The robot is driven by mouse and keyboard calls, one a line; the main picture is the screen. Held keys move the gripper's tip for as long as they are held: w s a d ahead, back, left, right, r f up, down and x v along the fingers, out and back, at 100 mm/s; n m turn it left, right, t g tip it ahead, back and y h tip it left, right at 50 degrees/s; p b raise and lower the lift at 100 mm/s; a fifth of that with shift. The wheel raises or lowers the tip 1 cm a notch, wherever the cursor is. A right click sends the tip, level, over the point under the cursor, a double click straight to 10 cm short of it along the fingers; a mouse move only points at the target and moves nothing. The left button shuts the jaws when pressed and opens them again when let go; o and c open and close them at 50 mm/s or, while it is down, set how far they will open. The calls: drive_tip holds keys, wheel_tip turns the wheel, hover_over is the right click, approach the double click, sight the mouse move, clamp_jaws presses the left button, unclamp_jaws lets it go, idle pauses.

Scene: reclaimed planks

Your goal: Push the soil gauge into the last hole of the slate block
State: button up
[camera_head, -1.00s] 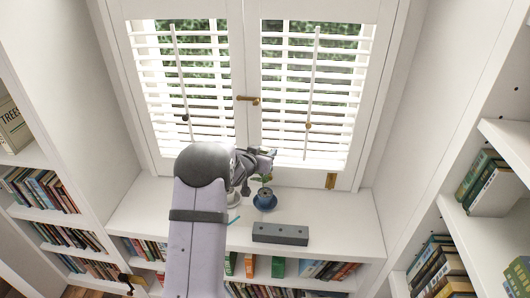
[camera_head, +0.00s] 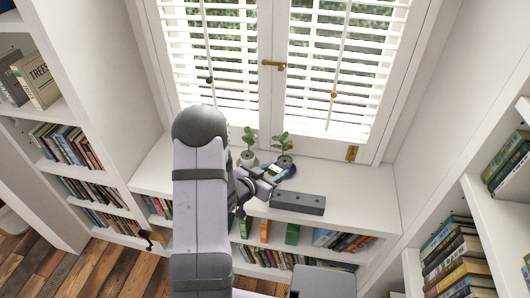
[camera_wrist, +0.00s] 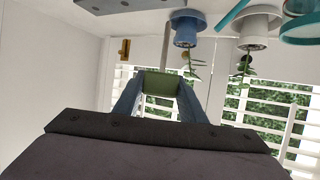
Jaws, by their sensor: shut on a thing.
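My gripper (camera_head: 268,178) is shut on the soil gauge, whose pale green head (camera_wrist: 158,84) shows between the two blue-grey fingers in the wrist view. In the head view the gauge (camera_head: 273,171) is a small pale shape at the gripper's tip. The dark grey slate block (camera_head: 298,203) lies on the white sill, right of and below my gripper in the picture. Its lower side edge shows at the top left of the wrist view (camera_wrist: 130,4). Its holes are too small to make out. The gauge appears apart from the block.
A plant in a blue pot (camera_wrist: 185,28) stands close behind my gripper, on a blue saucer (camera_head: 291,173). A plant in a white pot (camera_wrist: 251,28) stands left of it. A teal ring (camera_wrist: 300,28) shows in the wrist view. The sill (camera_head: 355,190) is clear right of the block.

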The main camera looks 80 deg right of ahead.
drive_tip(key=shift+s+d+r+m+g, duration=0.1)
drive_tip(key=shift+s+r+m+g, duration=0.25)
drive_tip(key=shift+r, duration=0.25)
drive_tip(key=shift+s+d+r+m+g, duration=0.15)
drive_tip(key=shift+s+r+g, duration=0.1)
drive_tip(key=shift+s+r, duration=0.25)
drive_tip(key=shift+w+a, duration=0.1)
drive_tip(key=shift+f+b, duration=1.45)
drive_tip(key=shift+f, duration=0.35)
drive_tip(key=shift+f+b, duration=2.45)
drive_tip(key=shift+f, duration=0.65)
drive_tip(key=o, duration=1.2)
